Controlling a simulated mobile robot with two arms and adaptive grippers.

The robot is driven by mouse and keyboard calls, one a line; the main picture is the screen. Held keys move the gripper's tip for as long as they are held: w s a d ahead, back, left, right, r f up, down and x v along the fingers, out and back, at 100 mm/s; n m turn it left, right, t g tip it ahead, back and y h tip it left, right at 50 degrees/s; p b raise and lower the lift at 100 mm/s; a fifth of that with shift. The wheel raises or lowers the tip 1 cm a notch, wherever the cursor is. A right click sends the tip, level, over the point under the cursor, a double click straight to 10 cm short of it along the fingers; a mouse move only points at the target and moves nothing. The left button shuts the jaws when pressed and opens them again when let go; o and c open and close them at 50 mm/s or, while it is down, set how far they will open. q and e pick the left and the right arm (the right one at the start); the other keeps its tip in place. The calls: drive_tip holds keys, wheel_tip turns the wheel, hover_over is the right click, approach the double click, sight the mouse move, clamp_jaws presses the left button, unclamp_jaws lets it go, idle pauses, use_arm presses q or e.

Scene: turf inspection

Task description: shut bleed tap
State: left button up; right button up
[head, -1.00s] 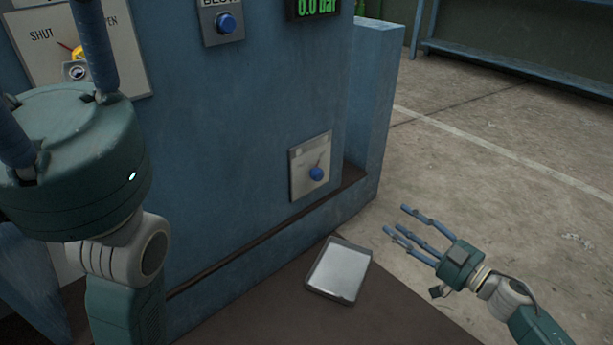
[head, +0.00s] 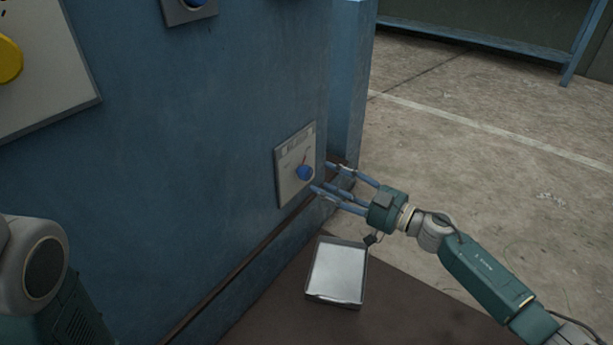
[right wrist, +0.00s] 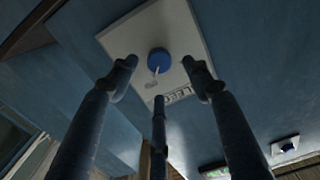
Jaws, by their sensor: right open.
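The bleed tap is a small blue knob (head: 304,173) on a pale plate (head: 284,190) low on the blue cabinet wall. A thin red pointer shows above the knob in the head view. In the right wrist view the knob (right wrist: 159,61) sits between the fingertips, with a partly hidden label (right wrist: 178,95) beside it. My right gripper (head: 326,179) is open and empty, its three fingers spread toward the plate from the right. Its fingertips (right wrist: 160,78) appear short of the knob; I cannot tell the exact gap. My left gripper is out of view.
A shallow grey tray (head: 333,300) rests on the brown surface (head: 260,315) below the right gripper. A yellow knob (head: 8,60) on a panel and a blue button (head: 195,2) are higher on the cabinet. Concrete floor (head: 480,170) lies open to the right.

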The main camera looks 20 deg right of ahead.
sight(309, 174)
drive_tip(key=b+x, duration=0.2)
drive_tip(key=x, duration=0.4)
drive_tip(key=shift+w+a, duration=0.15)
drive_tip(key=shift+c, duration=0.3)
drive_tip(key=c, duration=1.1)
